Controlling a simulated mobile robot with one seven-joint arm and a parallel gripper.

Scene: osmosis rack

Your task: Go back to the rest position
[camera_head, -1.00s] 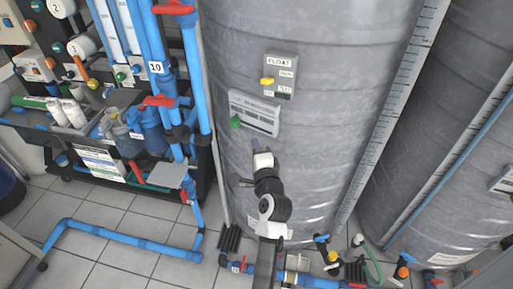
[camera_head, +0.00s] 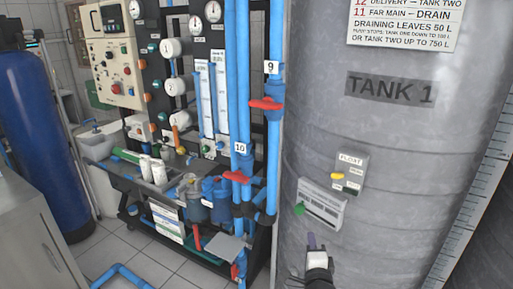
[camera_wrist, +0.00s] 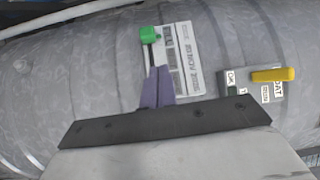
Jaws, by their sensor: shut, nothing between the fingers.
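My gripper (camera_head: 312,241) is at the bottom of the head view, in front of the grey tank labelled TANK 1 (camera_head: 400,140). Its purple fingers are together and empty; they also show in the wrist view (camera_wrist: 158,80). Just above the fingers is a pale label panel (camera_head: 321,204) with a green knob (camera_head: 299,209) at its left end. In the wrist view the green knob (camera_wrist: 149,33) stands beyond the fingertips. I cannot tell whether the fingers touch the panel.
A FLOAT box (camera_head: 350,172) with a yellow lever (camera_head: 337,176) is on the tank. Left stands a rack of blue pipes (camera_head: 245,110) with red valve handles (camera_head: 266,104). A blue cylinder (camera_head: 42,140) and a grey cabinet (camera_head: 35,230) are further left. Tiled floor (camera_head: 170,270) shows between.

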